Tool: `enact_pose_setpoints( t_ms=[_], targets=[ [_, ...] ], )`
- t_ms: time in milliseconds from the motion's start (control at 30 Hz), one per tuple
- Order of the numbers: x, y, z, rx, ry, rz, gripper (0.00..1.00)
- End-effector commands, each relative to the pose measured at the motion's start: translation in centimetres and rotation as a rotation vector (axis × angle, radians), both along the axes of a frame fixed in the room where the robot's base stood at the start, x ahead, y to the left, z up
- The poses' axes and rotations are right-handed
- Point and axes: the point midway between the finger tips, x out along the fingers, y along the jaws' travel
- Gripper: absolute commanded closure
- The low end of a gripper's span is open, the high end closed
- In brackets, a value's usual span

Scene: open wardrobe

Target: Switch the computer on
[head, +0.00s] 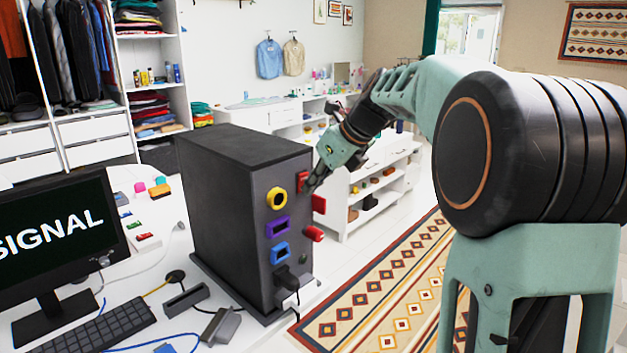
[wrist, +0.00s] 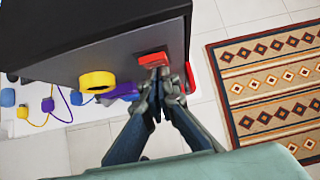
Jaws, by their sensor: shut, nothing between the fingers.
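The computer is a black tower (head: 225,200) standing on the white desk. A red rectangular switch (head: 302,181) is at the top of its front face; it also shows in the wrist view (wrist: 152,59). My gripper (head: 314,184) is shut and empty, with its fingertips right at the red switch. In the wrist view the fingertips (wrist: 158,78) overlap the lower edge of the switch, and I cannot tell whether they touch it. The monitor (head: 50,235) shows the word "SIGNAL" on a dark screen, cut off at the left.
Below the switch are a yellow ring port (head: 277,198), a purple port (head: 277,226), a blue port (head: 280,253) and a black plug (head: 286,279). Red parts (head: 314,233) stick out beside the tower. A keyboard (head: 95,328) and cables lie on the desk. Floor and rug (head: 385,285) are clear.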

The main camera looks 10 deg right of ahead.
Motion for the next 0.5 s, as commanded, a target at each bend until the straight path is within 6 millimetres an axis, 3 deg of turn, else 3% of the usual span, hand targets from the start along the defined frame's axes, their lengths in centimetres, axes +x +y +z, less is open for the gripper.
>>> enact_pose_setpoints(
  t_ms=[500],
  targets=[
    [0.0, 0.1, 1.3, 0.001, -0.004, 0.001, 1.00]
  ],
)
